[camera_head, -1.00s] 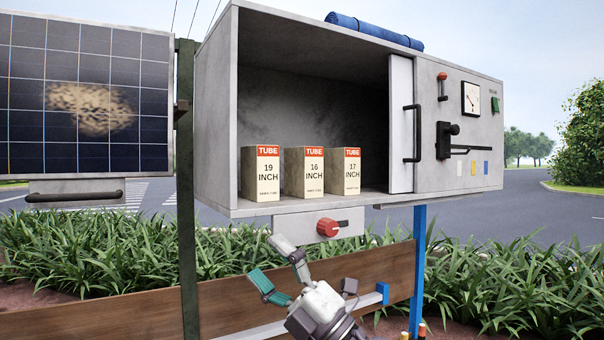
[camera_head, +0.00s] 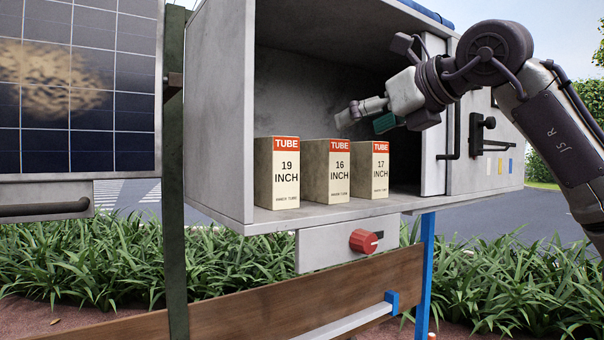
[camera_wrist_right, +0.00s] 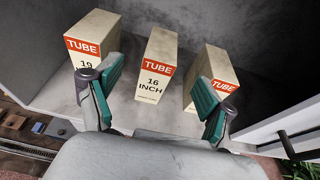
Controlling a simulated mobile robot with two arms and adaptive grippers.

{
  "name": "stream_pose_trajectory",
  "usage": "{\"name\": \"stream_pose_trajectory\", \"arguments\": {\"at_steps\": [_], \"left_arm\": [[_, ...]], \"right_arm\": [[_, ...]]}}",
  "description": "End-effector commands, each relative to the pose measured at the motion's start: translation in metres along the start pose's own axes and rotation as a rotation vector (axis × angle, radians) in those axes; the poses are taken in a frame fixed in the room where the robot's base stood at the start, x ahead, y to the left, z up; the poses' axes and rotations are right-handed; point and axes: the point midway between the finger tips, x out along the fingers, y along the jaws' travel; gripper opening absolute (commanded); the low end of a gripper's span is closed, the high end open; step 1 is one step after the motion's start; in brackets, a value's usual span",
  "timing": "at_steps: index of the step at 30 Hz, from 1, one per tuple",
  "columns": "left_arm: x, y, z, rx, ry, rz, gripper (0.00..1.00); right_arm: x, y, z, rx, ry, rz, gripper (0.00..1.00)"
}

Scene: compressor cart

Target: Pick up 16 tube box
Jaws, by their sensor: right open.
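The 16 inch tube box (camera_head: 339,172) stands upright on the cabinet floor between the 19 inch box (camera_head: 286,180) and the 17 inch box (camera_head: 380,175). My right gripper (camera_head: 362,118) is open and empty at the cabinet opening, above the 16 and 17 inch boxes. In the right wrist view the 16 inch box (camera_wrist_right: 155,72) lies between and beyond the green-padded fingers of my right gripper (camera_wrist_right: 158,98), apart from them. The 19 inch box (camera_wrist_right: 92,45) is at left and the 17 inch box (camera_wrist_right: 218,70) at right. My left gripper is not in view.
The grey cabinet (camera_head: 220,120) has side walls and a top around the boxes. A white door panel (camera_head: 433,165) with a black handle stands at the opening's right. A red knob (camera_head: 363,241) sits below the cabinet. Small gaps separate the boxes.

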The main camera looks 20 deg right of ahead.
Motion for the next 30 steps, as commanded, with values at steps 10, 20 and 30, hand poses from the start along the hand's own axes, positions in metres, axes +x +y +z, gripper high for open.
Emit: {"name": "stream_pose_trajectory", "arguments": {"at_steps": [10,20,30], "left_arm": [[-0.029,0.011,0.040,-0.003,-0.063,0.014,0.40],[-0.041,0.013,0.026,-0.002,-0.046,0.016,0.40],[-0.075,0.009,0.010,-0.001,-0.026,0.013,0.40]], "right_arm": [[0.053,-0.005,0.005,0.003,0.007,-0.018,0.81],[0.084,-0.005,0.004,0.002,0.005,-0.017,0.81],[0.127,-0.004,0.007,0.004,0.005,-0.016,0.81]]}}
